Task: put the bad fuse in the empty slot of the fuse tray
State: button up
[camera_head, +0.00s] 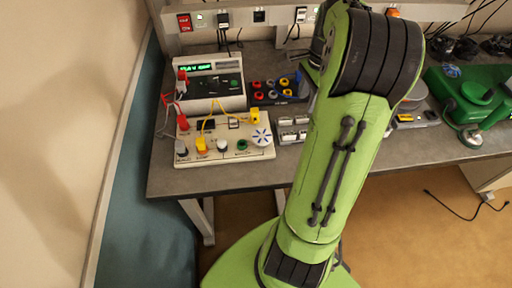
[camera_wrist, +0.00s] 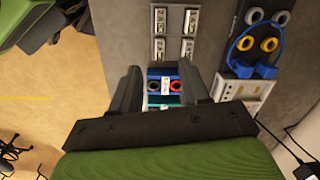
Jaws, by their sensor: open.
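My gripper (camera_wrist: 162,72) is open in the wrist view, its two dark fingers apart. Past the fingertips, in the gap, lies a blue and teal block (camera_wrist: 163,85) with a red ring, a dark ring and a white label. I cannot tell whether it touches a finger. A grey holder with pale pieces in two rows, possibly the fuse tray (camera_wrist: 174,34), lies beyond the fingers. A similar holder (camera_head: 292,129) shows in the head view beside the cream panel. I cannot pick out the bad fuse or an empty slot. In the head view my arm hides the gripper.
A cream control panel (camera_head: 226,144) with knobs and yellow leads stands on the grey bench (camera_head: 225,178). Behind it are a meter (camera_head: 213,86) and a rack of coloured rings (camera_head: 279,88). Green equipment (camera_head: 474,101) stands at right. The bench's front strip is clear.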

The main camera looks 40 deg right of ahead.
jog(key=w+a+r+n+h, duration=0.1)
jog(key=a+r+n, duration=0.25)
jog(key=a, duration=0.35)
jog(key=a+r+n+h, duration=0.1)
jog(key=a+r+n, duration=0.1)
jog(key=a+n, duration=0.3)
jog(key=s+a+n+t, duration=0.2)
jog(key=s+a+n, duration=0.3)
jog(key=a, duration=0.3)
jog(key=s+a+n+t+y, duration=0.1)
jog(key=s+a+n+t, duration=0.1)
jog(key=s+a+n, duration=0.3)
jog(key=a+n, duration=0.3)
jog(key=shift+s+a+r+t, duration=0.3)
jog(key=shift+a+r+t, duration=0.05)
jog(key=shift+a+t, duration=0.05)
jog(key=shift+d, duration=0.1)
